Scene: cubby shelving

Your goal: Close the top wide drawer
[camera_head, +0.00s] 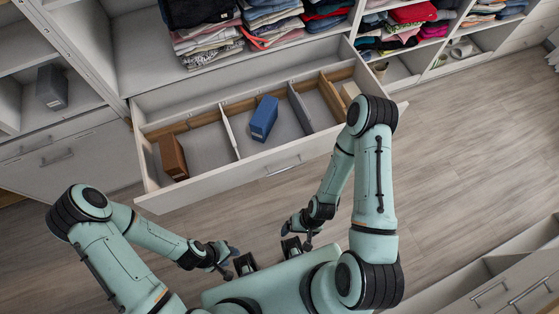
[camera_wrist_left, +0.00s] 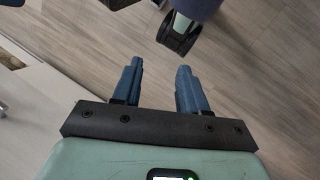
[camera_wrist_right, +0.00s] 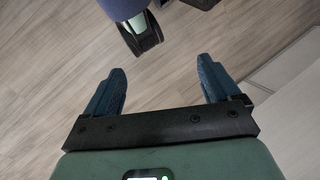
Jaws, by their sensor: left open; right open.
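The wide drawer (camera_head: 225,184) is pulled out from the shelving, with its pale front panel toward me and a bar handle (camera_head: 283,168) on it.
Cubbies above the drawer hold folded clothes (camera_head: 205,40). A closed drawer (camera_head: 65,160) is at left, under a cubby with a grey box (camera_head: 51,87). More drawers (camera_head: 510,290) stand at lower right. Wooden floor (camera_head: 455,170) is clear at right.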

